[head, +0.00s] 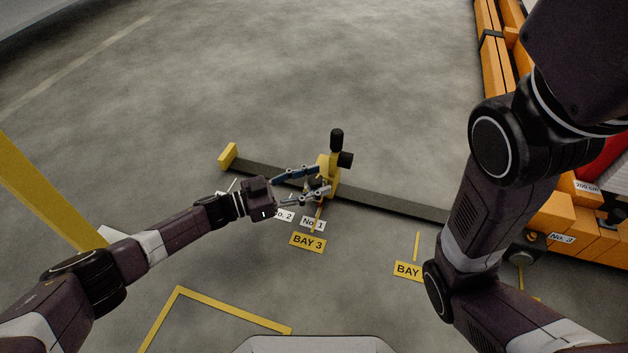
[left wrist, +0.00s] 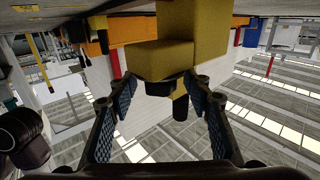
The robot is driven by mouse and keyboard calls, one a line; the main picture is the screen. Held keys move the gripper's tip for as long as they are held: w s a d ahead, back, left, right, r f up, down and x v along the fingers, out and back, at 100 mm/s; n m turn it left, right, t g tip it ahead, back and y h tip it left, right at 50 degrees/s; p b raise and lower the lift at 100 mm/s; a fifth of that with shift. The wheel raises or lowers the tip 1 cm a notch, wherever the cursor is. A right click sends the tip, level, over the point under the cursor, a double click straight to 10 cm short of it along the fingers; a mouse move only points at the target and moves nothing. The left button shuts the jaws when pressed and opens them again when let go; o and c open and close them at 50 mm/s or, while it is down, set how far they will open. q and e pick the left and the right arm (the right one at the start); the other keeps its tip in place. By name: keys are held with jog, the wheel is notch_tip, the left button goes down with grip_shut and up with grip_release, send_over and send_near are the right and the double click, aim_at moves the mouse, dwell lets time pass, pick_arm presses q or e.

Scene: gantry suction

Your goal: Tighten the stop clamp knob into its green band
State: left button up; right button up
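The yellow stop clamp (head: 332,184) stands on a dark rail on the floor. A black upright cylinder (head: 337,140) tops it, and a black knob-like part (head: 345,160) sticks out at its right side. My left gripper (head: 323,180) is open at the clamp's left side, one finger on the far side and one on the near side. In the left wrist view the clamp's yellow body (left wrist: 158,60) lies ahead of the spread fingers (left wrist: 160,84), and a black cylinder (left wrist: 180,107) shows between them. Contact cannot be told. No green band is visible. My right gripper is out of view.
The dark rail (head: 395,204) runs across the floor, with a yellow end block (head: 228,156) at left. Floor labels include BAY 3 (head: 308,243). Open floor lies beyond the rail.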

pick_arm(q)
jog(key=v, duration=1.2)
